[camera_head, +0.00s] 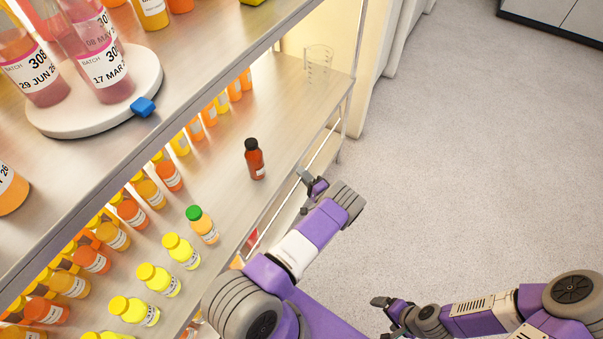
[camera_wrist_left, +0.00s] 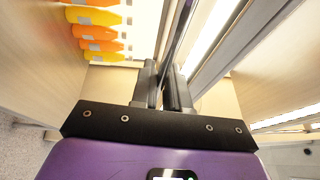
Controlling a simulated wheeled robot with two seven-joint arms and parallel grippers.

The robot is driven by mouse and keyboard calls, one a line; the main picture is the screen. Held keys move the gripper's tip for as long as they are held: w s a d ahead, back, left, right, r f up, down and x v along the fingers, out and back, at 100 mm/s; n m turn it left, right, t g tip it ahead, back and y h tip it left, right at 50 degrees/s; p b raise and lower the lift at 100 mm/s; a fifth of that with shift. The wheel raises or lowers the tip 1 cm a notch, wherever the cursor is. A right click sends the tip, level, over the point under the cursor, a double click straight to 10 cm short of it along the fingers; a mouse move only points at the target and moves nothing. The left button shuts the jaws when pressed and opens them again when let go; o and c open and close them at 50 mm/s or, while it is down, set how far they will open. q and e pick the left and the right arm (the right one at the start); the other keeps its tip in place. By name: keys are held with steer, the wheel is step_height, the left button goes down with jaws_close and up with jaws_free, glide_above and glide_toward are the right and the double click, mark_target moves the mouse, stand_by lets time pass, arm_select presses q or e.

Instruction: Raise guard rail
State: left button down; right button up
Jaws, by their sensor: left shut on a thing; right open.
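The guard rail (camera_head: 322,147) is a thin metal bar running along the front of the middle shelf in the head view. In the left wrist view the rail (camera_wrist_left: 181,38) shows as a dark bar that runs up from between my fingers. My left gripper (camera_head: 305,178) is at the shelf front and shut on the rail; its two dark fingers (camera_wrist_left: 164,88) also show in the wrist view. My right gripper (camera_head: 381,303) is open and empty over the floor, well to the right of the shelf. My left arm hides the nearer part of the rail.
On the middle shelf (camera_head: 222,165) stand a dark-capped red bottle (camera_head: 255,160), a green-capped bottle (camera_head: 202,226), several yellow-capped bottles and a clear beaker (camera_head: 318,64). A round white stand (camera_head: 60,118) with pink bottles is on the upper shelf.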

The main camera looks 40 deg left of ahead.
arm_select(q)
steer(key=shift+w+d+r+n+g+h+p, duration=0.1)
steer(key=shift+d+r+n+g+h+p, duration=0.2)
steer(key=shift+d+h+p, duration=0.45)
steer(key=shift+d+r+n+g+h+p, duration=0.15)
steer(key=shift+d+n+h+p, duration=0.3)
steer(key=shift+h, duration=0.45)
steer(key=shift+w+d+r+n+g+h+p, duration=0.1)
steer(key=shift+d+r+n+h+p, duration=0.15)
steer(key=shift+d+h+p, duration=0.5)
steer(key=shift+s+a+f, duration=0.1)
steer(key=shift+a, duration=0.15)
steer(key=c, duration=1.2)
jaws_free()
steer(key=p+v, duration=0.2)
steer(key=v, duration=0.5)
steer(key=shift+d+r, duration=0.25)
steer(key=shift+s, duration=0.1)
steer(key=shift+c, duration=0.4)
